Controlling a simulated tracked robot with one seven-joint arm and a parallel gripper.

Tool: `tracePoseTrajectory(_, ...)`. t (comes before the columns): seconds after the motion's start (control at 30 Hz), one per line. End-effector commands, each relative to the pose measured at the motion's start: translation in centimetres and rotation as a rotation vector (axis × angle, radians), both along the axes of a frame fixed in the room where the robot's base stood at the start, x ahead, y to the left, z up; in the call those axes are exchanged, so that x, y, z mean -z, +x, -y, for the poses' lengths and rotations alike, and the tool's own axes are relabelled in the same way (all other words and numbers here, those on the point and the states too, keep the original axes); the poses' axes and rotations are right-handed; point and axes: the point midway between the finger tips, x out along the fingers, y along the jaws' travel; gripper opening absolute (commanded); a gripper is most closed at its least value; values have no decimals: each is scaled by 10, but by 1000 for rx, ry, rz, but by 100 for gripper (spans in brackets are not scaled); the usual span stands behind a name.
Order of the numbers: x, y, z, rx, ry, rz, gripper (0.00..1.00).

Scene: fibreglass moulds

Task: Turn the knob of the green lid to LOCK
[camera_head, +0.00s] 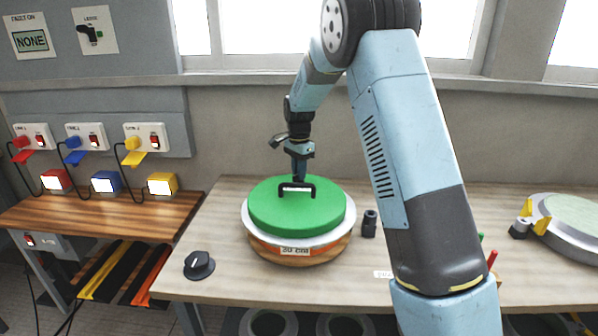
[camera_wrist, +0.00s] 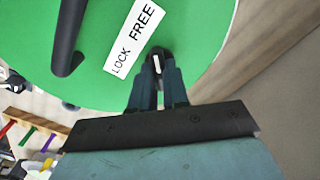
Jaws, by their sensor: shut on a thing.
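The green lid (camera_head: 297,215) sits on a round mould with a white rim and an orange-brown body on the table. Its black handle (camera_head: 297,187) stands on top; in the wrist view the handle (camera_wrist: 69,35) is at the left. A white label (camera_wrist: 134,37) reads LOCK at its lower end and FREE at its upper end. The lid's small black knob (camera_wrist: 157,55) with a white mark is beside the label. My gripper (camera_wrist: 156,70) is shut on the knob; which word the mark points at is unclear. In the head view my gripper (camera_head: 299,176) is behind the handle, and the knob is hidden.
A black dial (camera_head: 199,264) lies left of the mould. A small dark cylinder (camera_head: 370,223) stands close to its right. Another mould (camera_head: 570,218) with yellow clamps is at the far right. My arm covers the right middle of the table.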

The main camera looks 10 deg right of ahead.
Motion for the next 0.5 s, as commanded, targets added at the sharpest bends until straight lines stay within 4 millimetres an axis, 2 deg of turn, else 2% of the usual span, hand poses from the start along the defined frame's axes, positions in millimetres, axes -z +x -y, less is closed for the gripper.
tracePoseTrajectory(0.27, 0, 0, 0, -35, 1, 1, 0)
tracePoseTrajectory(0.5, 0, 0, 1, -168, 0, 1, 0)
